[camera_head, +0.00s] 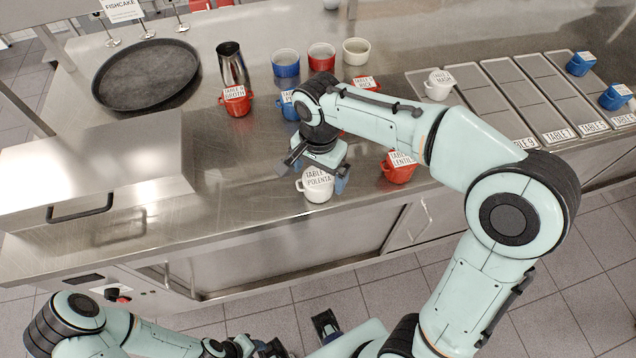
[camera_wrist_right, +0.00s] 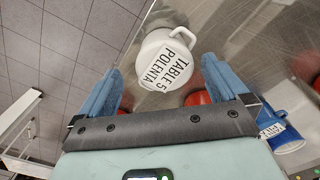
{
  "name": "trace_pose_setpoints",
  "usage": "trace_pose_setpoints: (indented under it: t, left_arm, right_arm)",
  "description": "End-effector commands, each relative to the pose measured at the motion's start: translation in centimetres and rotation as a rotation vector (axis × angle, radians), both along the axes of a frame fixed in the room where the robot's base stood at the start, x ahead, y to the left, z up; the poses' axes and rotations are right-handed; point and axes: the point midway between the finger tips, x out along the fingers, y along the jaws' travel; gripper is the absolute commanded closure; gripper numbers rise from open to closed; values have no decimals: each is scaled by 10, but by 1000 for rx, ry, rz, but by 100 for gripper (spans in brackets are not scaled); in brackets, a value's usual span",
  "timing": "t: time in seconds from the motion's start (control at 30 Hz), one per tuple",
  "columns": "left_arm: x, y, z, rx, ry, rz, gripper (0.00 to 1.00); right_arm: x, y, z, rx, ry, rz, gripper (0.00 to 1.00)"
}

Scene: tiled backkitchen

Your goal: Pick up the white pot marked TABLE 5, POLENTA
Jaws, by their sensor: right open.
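The white pot (camera_head: 318,192) marked TABLE 5, POLENTA stands upright near the front edge of the steel counter. My right gripper (camera_head: 317,172) is open above it, partly covering it in the head view. In the right wrist view the pot (camera_wrist_right: 166,58) with its label lies between the spread blue fingers (camera_wrist_right: 163,75), apart from both, with a handle toward the upper right. My left gripper (camera_head: 298,338) is low at the bottom edge of the head view, off the counter; its jaws are too unclear to read.
A red LENTIL pot (camera_head: 398,172) stands close to the right. A blue pot (camera_head: 289,108) and a red BROTH pot (camera_head: 236,104) stand behind, left. Labelled metal trays (camera_head: 505,95) lie right, a white MASH pot (camera_head: 438,88) on one. A lidded steel box (camera_head: 95,165) stands left.

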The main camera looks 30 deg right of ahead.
Motion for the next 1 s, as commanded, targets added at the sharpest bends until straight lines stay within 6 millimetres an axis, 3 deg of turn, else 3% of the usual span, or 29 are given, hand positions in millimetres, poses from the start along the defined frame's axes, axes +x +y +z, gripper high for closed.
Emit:
trace_pose_setpoints:
  t: [0.17,0.47,0.77,0.97,1.0]
  left_arm:
    - [0,0,-1,0,0,0,57]
    - [-2,0,-5,0,1,0,57]
    - [-2,0,-5,0,1,0,57]
    - [-2,0,-5,0,1,0,57]
    - [-2,0,-5,0,1,0,57]
  right_arm:
    - [1,-1,-12,-1,2,0,0]
    - [5,-3,-53,-1,2,1,0]
    - [6,-3,-57,-1,-1,1,0]
    - [6,-3,-57,1,-1,1,65]
    - [6,-3,-57,0,-2,1,66]
